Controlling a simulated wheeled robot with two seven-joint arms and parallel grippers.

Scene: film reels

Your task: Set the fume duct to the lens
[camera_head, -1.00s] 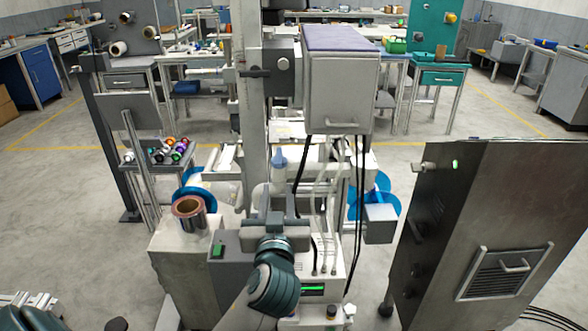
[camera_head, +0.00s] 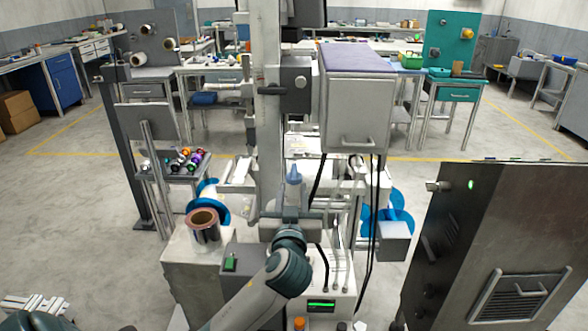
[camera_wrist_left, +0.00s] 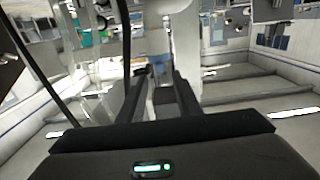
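The task's fume duct appears to be the pale upright pipe with a blue conical tip (camera_head: 293,174), in the middle of the head view at the machine's column. My left gripper (camera_head: 291,212) is just in front of and below that tip, over the machine's front. In the left wrist view, the left gripper's (camera_wrist_left: 160,88) two dark fingers stand apart, with pale and blue parts seen between or beyond them. I cannot tell whether they touch the duct. The lens cannot be made out with certainty.
A copper-coloured film reel (camera_head: 203,228) stands on the pale cabinet at left. A grey box (camera_head: 352,105) overhangs at right, with black cables below. A dark metal cabinet (camera_head: 480,245) stands at right. Blue reels (camera_head: 385,215) flank the machine. Open floor lies on both sides.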

